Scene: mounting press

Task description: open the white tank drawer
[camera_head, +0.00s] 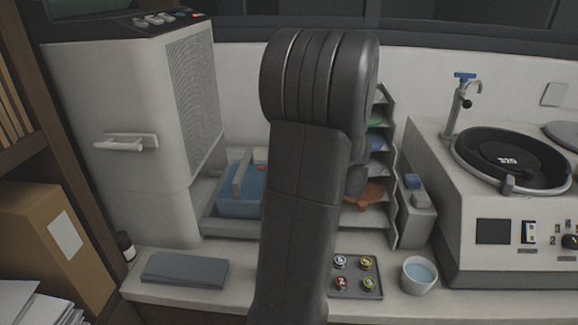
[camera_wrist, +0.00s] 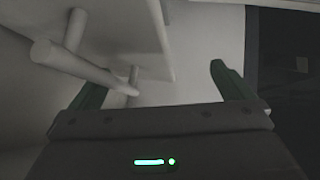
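A tall white unit (camera_head: 130,110) stands at the left in the head view. A white bar handle (camera_head: 122,144) sits on a plate on its front face, which looks closed. In the wrist view, my gripper (camera_wrist: 155,78) is open, with its two dark green fingers wide apart and nothing between the tips. A white bar handle on posts (camera_wrist: 85,72) shows at the upper left there, crossing close to the left finger. I cannot tell whether it touches the finger or is the same handle. In the head view my gripper is hidden behind my arm.
A blue tray (camera_head: 240,200), a shelf rack (camera_head: 385,215) and a small tray of coloured pieces (camera_head: 357,290) stand on the counter. A white cup (camera_head: 418,276) and a round-platter machine (camera_head: 500,215) are to the right. A grey flat block (camera_head: 185,270) lies before the unit; a box (camera_head: 45,245) is at left.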

